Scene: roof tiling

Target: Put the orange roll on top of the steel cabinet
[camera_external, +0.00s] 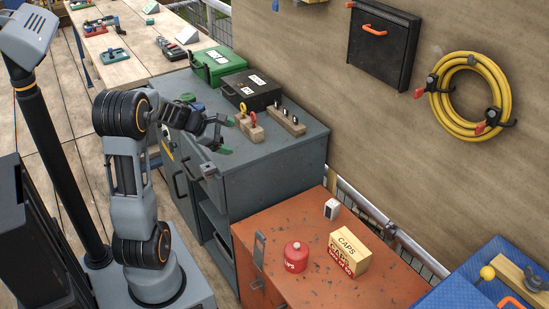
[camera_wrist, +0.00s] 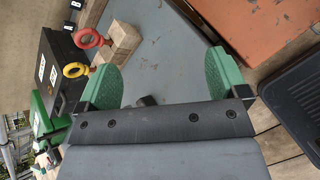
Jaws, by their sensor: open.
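The grey steel cabinet (camera_external: 280,150) stands in the middle of the external view, and its top (camera_wrist: 160,45) fills much of the wrist view. My gripper (camera_external: 226,136) is over the cabinet's top near its front edge. In the wrist view its two green fingertips (camera_wrist: 163,75) are wide apart with the cabinet top beyond them. The gripper is open and empty. I cannot clearly make out an orange roll in either view. A red, rounded container (camera_external: 296,257) with white lettering stands on the orange cabinet (camera_external: 330,292).
On the steel cabinet are a green case (camera_external: 217,64), a black case (camera_external: 250,89) and wooden blocks (camera_external: 286,123), one with red and yellow eyebolts (camera_wrist: 90,52). A CAPS box (camera_external: 349,254) and small white block (camera_external: 331,209) share the orange cabinet. A yellow hose (camera_external: 468,57) hangs on the wall.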

